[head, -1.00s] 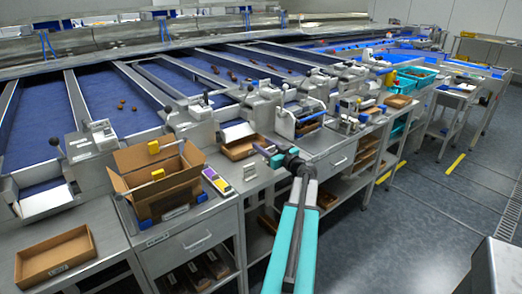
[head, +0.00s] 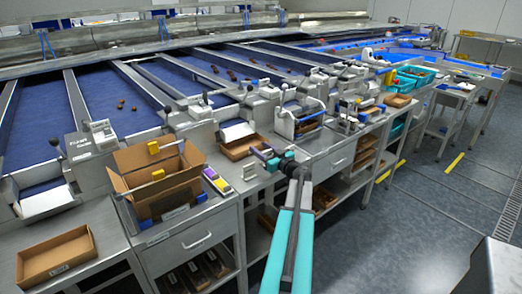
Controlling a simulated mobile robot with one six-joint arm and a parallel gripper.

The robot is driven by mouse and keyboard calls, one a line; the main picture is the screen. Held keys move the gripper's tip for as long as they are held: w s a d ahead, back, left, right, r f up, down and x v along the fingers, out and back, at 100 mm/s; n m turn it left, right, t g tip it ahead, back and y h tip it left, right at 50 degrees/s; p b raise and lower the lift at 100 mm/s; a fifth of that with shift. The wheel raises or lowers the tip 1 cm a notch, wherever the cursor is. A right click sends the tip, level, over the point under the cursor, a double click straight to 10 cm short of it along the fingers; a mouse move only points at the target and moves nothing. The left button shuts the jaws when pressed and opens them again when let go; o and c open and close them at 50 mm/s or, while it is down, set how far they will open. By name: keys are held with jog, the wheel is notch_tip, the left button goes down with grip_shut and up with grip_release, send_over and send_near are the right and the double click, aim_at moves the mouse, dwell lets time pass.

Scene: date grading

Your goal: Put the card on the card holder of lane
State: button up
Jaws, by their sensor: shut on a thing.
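My gripper (head: 269,161) is at the end of my teal arm, above the steel bench in the middle of the head view. It is shut on a small purple piece (head: 260,152), which looks like the card; its face and any print are too small to read. Below and left of it, a yellow and purple piece (head: 216,181) lies on the bench, with a small white and green block (head: 249,173) beside it. I cannot make out which fitting on the lane fronts is the card holder. The held piece appears apart from the lane fittings, though depth is hard to judge.
An open cardboard box (head: 158,194) with yellow pieces stands left of my gripper. A shallow brown tray (head: 55,262) is at the far left. Another brown tray (head: 240,147) lies just behind my gripper. Metal lane gates (head: 300,118) line the bench.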

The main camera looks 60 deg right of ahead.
jog(key=shift+f, duration=0.3)
jog(key=shift+f, duration=0.1)
jog(key=o, duration=1)
jog(key=shift+o, duration=0.2)
jog(key=shift+s+a, duration=0.1)
jog(key=b+v, duration=0.1)
jog(key=v, duration=1)
jog(key=shift+s+b, duration=0.35)
jog(key=shift+s, duration=0.05)
